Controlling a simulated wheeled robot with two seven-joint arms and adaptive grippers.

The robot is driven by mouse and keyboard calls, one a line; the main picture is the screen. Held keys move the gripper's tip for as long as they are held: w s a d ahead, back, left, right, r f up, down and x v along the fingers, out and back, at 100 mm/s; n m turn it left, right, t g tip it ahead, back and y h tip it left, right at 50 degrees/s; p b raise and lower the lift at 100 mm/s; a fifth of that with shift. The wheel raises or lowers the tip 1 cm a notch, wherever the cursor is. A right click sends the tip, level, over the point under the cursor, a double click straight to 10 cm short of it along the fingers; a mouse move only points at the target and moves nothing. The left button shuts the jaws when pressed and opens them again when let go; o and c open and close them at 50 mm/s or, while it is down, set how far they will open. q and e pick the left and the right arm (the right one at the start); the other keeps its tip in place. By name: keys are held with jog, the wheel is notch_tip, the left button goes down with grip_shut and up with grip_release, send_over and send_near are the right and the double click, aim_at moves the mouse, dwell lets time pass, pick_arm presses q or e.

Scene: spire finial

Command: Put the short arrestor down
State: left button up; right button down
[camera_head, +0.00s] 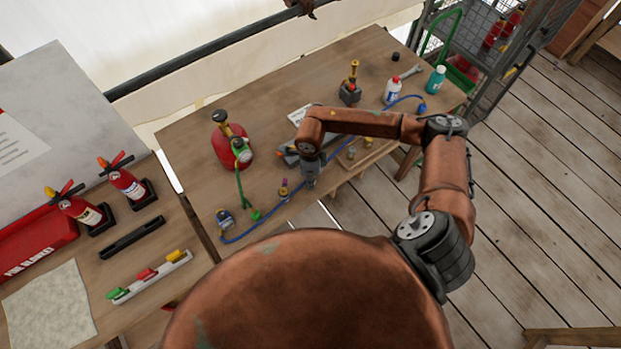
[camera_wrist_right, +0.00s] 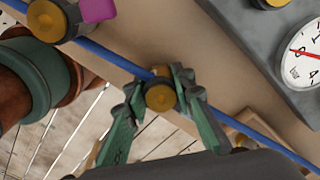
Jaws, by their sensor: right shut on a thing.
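My right gripper (camera_head: 310,182) reaches down over the front edge of the middle workbench. In the right wrist view its green fingers (camera_wrist_right: 160,100) are shut on a small brass round piece (camera_wrist_right: 160,97), seen end-on, which I take to be the short arrestor. In the head view the piece is hidden under the gripper. A blue hose (camera_wrist_right: 105,52) runs close by it; I cannot tell if they touch. A similar brass fitting with a magenta part (camera_wrist_right: 62,18) stands to the left, also in the head view (camera_head: 284,188). My left gripper is not in view.
A grey block with a dial gauge (camera_wrist_right: 305,55) is close to the right gripper. A red cylinder (camera_head: 228,150) with a green hose stands left on the bench (camera_head: 185,185). A wooden tray (camera_head: 372,153) with small fittings lies right. Bottles stand at the back right.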

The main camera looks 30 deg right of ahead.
jog(key=shift+f, duration=0.2)
jog(key=c, duration=1.6)
grip_release()
jog(key=shift+r, duration=0.1)
jog(key=shift+r, duration=0.1)
notch_tip(320, 180, up, 12)
jog(key=shift+r+b, duration=0.1)
jog(key=shift+b, duration=0.3)
